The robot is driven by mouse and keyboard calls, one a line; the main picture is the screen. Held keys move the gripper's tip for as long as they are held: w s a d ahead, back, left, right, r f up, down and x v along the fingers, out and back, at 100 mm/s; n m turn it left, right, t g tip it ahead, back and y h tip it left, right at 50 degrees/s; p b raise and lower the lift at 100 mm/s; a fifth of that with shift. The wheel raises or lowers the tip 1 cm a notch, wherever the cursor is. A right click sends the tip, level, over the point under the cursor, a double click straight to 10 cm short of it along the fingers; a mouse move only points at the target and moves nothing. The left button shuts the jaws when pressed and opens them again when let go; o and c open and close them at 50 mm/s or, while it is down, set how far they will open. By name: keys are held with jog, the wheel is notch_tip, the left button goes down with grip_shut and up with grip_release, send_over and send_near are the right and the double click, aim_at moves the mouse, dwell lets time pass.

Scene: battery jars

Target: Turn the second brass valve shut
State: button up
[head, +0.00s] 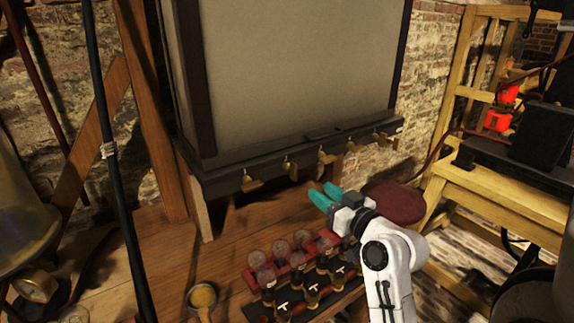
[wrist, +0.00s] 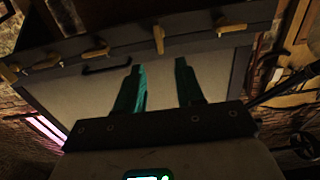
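Several brass valves line the lower front edge of a large grey tank (head: 300,70). In the head view, the second from the left (head: 291,169) has its lever hanging roughly downward, between the leftmost valve (head: 250,183) and the middle one (head: 326,157). In the wrist view, one valve (wrist: 158,38) stands upright, while the others, such as the one beside it (wrist: 95,51), lie closer to sideways. My gripper (head: 325,196) has teal fingers, below and in front of the valve row. In the wrist view, its fingers (wrist: 159,78) are apart and empty, touching no valve.
Glass-topped jars (head: 280,262) stand in a rack on the wooden floor below the arm. A round dark red seat or lid (head: 394,202) is right of my gripper. A wooden bench (head: 500,195) fills the right. A dark vertical pole (head: 115,165) crosses the left.

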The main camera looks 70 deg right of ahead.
aim_at(296, 172)
jog(key=p+x, duration=0.3)
jog(key=x, duration=0.8)
jog(key=shift+d+r, duration=0.15)
jog(key=shift+d, duration=0.1)
grip_shut()
